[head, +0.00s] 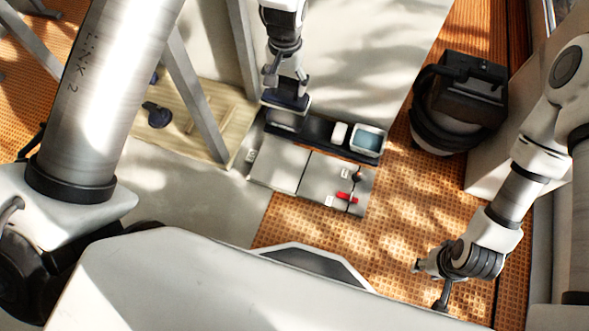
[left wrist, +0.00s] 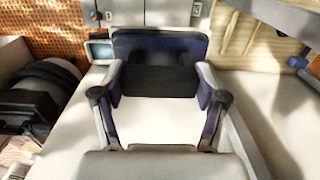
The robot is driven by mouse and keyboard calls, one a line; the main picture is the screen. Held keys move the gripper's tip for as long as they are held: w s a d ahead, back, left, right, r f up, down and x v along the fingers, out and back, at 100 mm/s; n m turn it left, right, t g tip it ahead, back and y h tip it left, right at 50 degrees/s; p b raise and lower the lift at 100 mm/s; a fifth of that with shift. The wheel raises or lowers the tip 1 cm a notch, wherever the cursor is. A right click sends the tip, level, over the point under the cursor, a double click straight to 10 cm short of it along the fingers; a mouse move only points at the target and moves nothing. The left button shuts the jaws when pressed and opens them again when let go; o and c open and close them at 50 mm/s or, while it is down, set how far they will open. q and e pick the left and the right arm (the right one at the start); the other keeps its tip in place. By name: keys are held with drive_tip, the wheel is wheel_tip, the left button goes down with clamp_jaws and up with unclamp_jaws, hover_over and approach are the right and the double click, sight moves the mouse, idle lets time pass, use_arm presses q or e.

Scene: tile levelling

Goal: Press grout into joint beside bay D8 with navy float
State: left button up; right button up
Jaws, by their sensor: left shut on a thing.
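The navy float (head: 286,102) is held in my left gripper (head: 285,88), over the far left end of the dark tray. In the left wrist view, the float's navy plate (left wrist: 160,43) and black handle (left wrist: 157,82) sit between the fingers of my left gripper (left wrist: 158,90). Grey tiles (head: 278,164) lie just nearer than the tray, with narrow joints between them; the float is apart from them. Small white labels (head: 329,201) on the tiles are too small to read, so I cannot tell which is D8. My right gripper (head: 430,286) is open and empty above the orange floor.
A red piece (head: 346,197) and a dark knob (head: 356,177) stand on the right tiles. The dark tray (head: 313,132) holds a white block (head: 340,132) and a blue-grey container (head: 367,143). A wooden board (head: 207,140) lies left, a black machine (head: 460,95) right.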

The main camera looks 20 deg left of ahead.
use_arm(q)
drive_tip(key=s+d+f+b, duration=0.1)
drive_tip(key=f+b, duration=0.5)
drive_tip(key=f, duration=0.9)
drive_tip(key=s+d+f+b, duration=0.2)
drive_tip(key=f+b, duration=0.4)
drive_tip(key=f, duration=0.9)
drive_tip(key=s+d+f+b, duration=0.1)
drive_tip(key=s+f+b, duration=0.3)
drive_tip(key=f, duration=1.2)
drive_tip(key=shift+d+b, duration=0.35)
drive_tip(key=shift+b, duration=0.75)
use_arm(e)
wheel_tip(320, 180, down, 20)
drive_tip(key=shift+w+a, duration=0.2)
drive_tip(key=shift+w, duration=0.2)
use_arm(q)
drive_tip(key=shift+f+b, duration=0.95)
drive_tip(key=shift+b, duration=0.05)
use_arm(e)
drive_tip(key=shift+f, duration=0.9)
drive_tip(key=shift+f, duration=0.1)
